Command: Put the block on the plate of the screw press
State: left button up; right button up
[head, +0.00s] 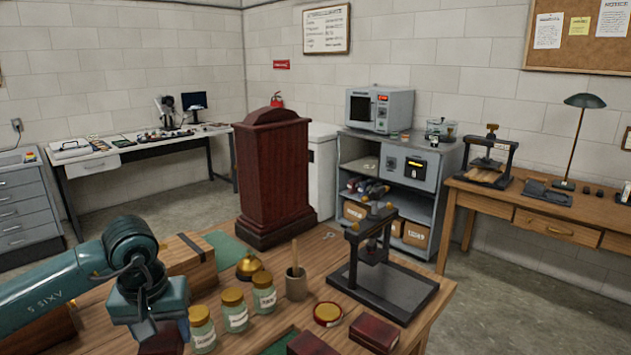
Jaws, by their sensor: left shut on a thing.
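My left gripper (150,315) is at the lower left, pointing down over the near table. It is shut on a dark red block (162,341), which shows just below the fingers and is partly cut off by the frame's bottom edge. A black screw press (372,238) stands near the table's right end, with a flat dark plate (405,292) at its foot. The plate's visible part is bare. The gripper is well to the left of the press, with jars between them. My right gripper is not in view.
Jars with gold lids (235,312), a brass bell (249,267), a mortar-like cup (296,286), a round tin (327,314) and dark red boxes (374,333) crowd the near table (435,300). A tall red-brown cabinet (272,175) stands behind. Another press (490,160) is on the right desk.

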pick_arm(q)
jog(key=s+d+m+p, duration=0.1)
jog(key=s+d+m, duration=0.2)
jog(key=s+d, duration=0.4)
jog(key=d, duration=0.2)
jog(key=shift+d+f+m+h, duration=0.3)
jog(key=shift+d, duration=0.1)
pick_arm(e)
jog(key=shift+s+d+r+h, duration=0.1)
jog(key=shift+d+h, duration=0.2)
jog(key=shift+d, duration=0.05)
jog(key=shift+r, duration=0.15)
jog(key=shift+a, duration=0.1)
